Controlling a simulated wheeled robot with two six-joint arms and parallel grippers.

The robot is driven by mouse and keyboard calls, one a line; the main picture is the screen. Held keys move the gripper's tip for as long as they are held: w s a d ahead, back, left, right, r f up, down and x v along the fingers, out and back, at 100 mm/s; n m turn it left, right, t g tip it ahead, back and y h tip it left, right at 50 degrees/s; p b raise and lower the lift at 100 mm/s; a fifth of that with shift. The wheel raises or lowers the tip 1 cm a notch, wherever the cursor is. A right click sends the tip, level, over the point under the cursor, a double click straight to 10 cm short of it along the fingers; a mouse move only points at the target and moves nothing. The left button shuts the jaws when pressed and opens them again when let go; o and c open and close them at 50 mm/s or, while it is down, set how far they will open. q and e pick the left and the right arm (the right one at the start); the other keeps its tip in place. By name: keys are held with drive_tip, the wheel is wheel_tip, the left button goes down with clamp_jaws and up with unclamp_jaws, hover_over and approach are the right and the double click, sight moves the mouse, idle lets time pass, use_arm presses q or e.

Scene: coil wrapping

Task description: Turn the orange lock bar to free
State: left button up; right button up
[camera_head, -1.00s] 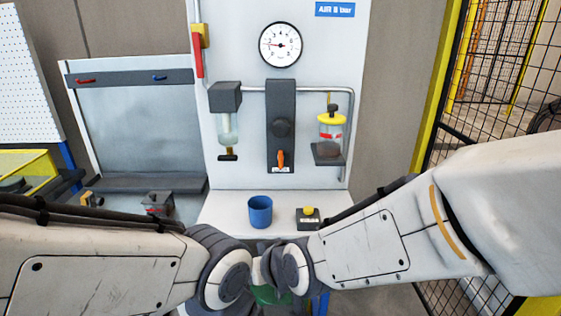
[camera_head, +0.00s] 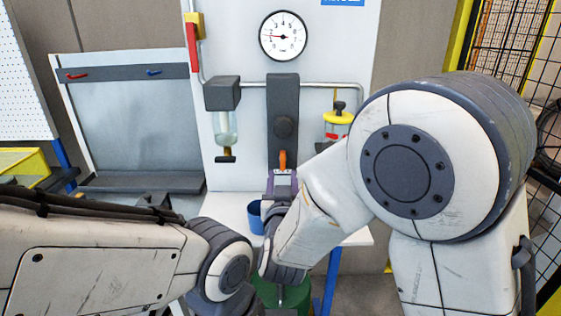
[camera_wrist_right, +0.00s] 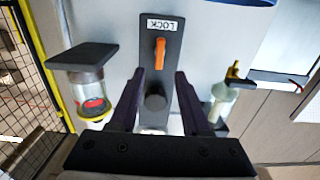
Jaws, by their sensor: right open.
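The orange lock bar (camera_head: 282,160) stands roughly upright low on the dark vertical plate (camera_head: 283,95) of the white panel. In the right wrist view the picture is upside down, and the bar (camera_wrist_right: 160,54) shows beside a white label reading LOCK (camera_wrist_right: 161,25). My right gripper (camera_head: 282,180) is just below the bar in the head view, partly hidden by my own wrist. In the wrist view its two dark fingers (camera_wrist_right: 160,73) are spread apart, with nothing between them touching; the bar lies beyond their tips. My left gripper is not visible; only my left arm shows.
A round dark knob (camera_head: 284,127) is above the bar. A glass filter (camera_head: 226,128) hangs left and a yellow-topped bowl (camera_head: 338,122) right, partly behind my arm. A blue cup (camera_head: 255,217) stands on the white shelf (camera_head: 232,208). A gauge (camera_head: 283,37) is above.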

sight(282, 161)
drive_tip(key=w+p, duration=0.1)
drive_tip(key=w, duration=0.6)
drive_tip(key=shift+w+d+p, duration=0.1)
drive_tip(key=shift+p, duration=0.25)
clamp_jaws()
